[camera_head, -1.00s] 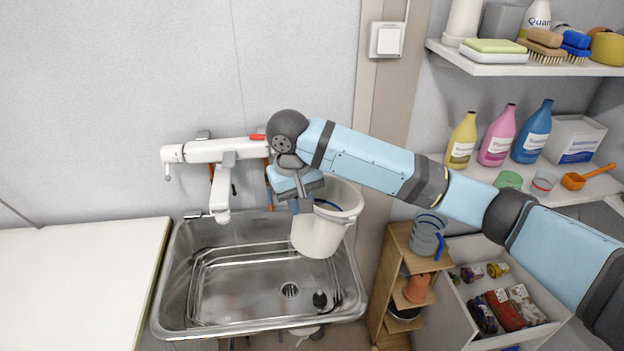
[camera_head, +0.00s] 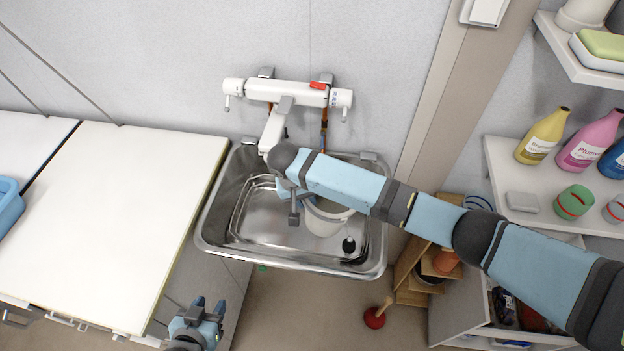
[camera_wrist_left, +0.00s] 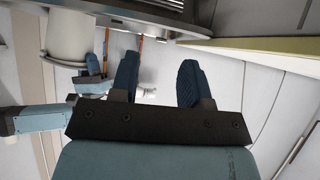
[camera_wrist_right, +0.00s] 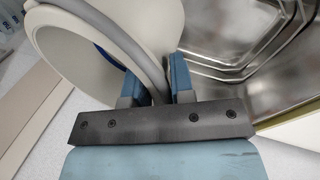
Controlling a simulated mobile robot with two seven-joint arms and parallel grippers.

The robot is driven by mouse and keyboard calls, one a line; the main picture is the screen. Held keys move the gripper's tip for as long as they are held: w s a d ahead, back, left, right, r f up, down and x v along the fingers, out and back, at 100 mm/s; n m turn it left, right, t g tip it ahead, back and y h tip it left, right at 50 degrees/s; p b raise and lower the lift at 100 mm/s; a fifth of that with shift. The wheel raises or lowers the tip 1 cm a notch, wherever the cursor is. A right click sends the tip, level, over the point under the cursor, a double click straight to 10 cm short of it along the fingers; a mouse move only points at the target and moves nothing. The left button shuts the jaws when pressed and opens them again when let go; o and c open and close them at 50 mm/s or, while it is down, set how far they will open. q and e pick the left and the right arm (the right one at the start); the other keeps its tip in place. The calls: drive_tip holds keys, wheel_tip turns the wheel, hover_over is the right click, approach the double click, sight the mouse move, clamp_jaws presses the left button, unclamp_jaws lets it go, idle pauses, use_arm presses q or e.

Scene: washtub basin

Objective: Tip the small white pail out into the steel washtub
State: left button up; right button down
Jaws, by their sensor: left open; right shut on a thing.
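The small white pail (camera_head: 325,222) is over the right part of the steel washtub (camera_head: 211,232), largely behind my right arm in the head view. My right gripper (camera_head: 294,212) is shut on its grey handle (camera_wrist_right: 142,42). In the right wrist view the pail (camera_wrist_right: 85,38) shows a pale rim and something blue inside; its contents are unclear. In the left wrist view the picture is inverted, and the pail (camera_wrist_left: 68,38) looks roughly upright. My left gripper (camera_head: 208,308) is open and empty, low in front of the washtub.
A white mixer tap (camera_head: 285,93) is on the wall behind the washtub, its spout reaching over it. A white counter (camera_head: 125,200) lies left. A wooden shelf unit (camera_head: 412,275) and a red plunger (camera_head: 375,316) stand right. Bottles (camera_head: 543,136) stand on a wall shelf.

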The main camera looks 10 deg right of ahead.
drive_tip(key=shift+f+y, duration=0.1)
drive_tip(key=shift+y, duration=0.4)
drive_tip(key=y, duration=0.4)
drive_tip(key=shift+d+g, duration=0.3)
use_arm(q)
wheel_tip(320, 180, down, 12)
drive_tip(key=b, duration=1.4)
drive_tip(key=shift+w+d+m+h, duration=0.15)
drive_tip(key=shift+d+m+h, duration=0.15)
drive_tip(key=shift+d, duration=0.15)
use_arm(e)
drive_tip(key=d+r+g+y, duration=0.1)
drive_tip(key=d+r+y, duration=0.4)
drive_tip(key=d+y, duration=0.3)
drive_tip(key=w+y, duration=0.1)
drive_tip(key=y, duration=0.1)
drive_tip(key=shift+r+y, duration=0.25)
drive_tip(key=shift+y, duration=0.15)
drive_tip(key=shift+d, duration=0.1)
idle(1.0)
